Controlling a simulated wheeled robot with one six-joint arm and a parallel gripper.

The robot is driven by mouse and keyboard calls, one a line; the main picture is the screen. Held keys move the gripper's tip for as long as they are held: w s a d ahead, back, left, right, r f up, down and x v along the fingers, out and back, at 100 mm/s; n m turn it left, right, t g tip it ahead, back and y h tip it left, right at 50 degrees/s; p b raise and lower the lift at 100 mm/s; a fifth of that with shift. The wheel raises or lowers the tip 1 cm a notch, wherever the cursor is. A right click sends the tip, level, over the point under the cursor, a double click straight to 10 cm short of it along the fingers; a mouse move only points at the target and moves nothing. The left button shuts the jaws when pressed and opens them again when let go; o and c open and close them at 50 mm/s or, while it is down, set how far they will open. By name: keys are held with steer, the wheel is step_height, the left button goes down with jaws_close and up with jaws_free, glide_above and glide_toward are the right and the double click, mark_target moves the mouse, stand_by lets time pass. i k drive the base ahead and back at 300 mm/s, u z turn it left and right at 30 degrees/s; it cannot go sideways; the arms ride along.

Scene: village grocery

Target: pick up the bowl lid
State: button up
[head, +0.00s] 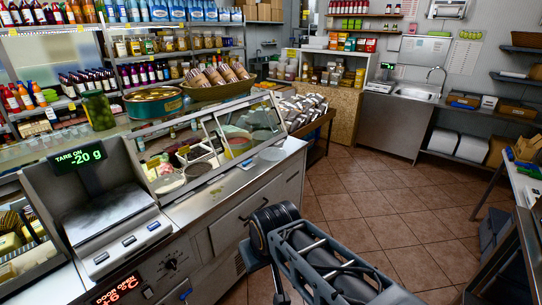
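A small pale round dish-like piece (272,154) lies on the steel ledge at the right end of the glass display counter. It may be the bowl lid, but at this size I cannot tell whether it is a lid or a shallow bowl. My arm reaches up from the bottom edge of the head view, and its dark joint is in front of the counter's cabinet, below and apart from the pale piece. My gripper is not visible.
A scale (105,215) reading -20 g stands at the left. The glass display counter (215,140) holds food tubs. A jar (98,110), round tin (153,102) and basket (215,90) stand on top. The tiled floor (370,205) to the right is clear.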

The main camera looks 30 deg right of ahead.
mark_target(272, 154)
steer(key=z, duration=0.6)
steer(key=i, duration=0.6)
steer(key=z, duration=0.95)
steer(key=i, duration=0.75)
steer(key=u, duration=0.35)
steer(key=i, duration=0.75)
steer(key=u, duration=1)
steer(key=i, duration=0.25)
steer(key=u, duration=0.2)
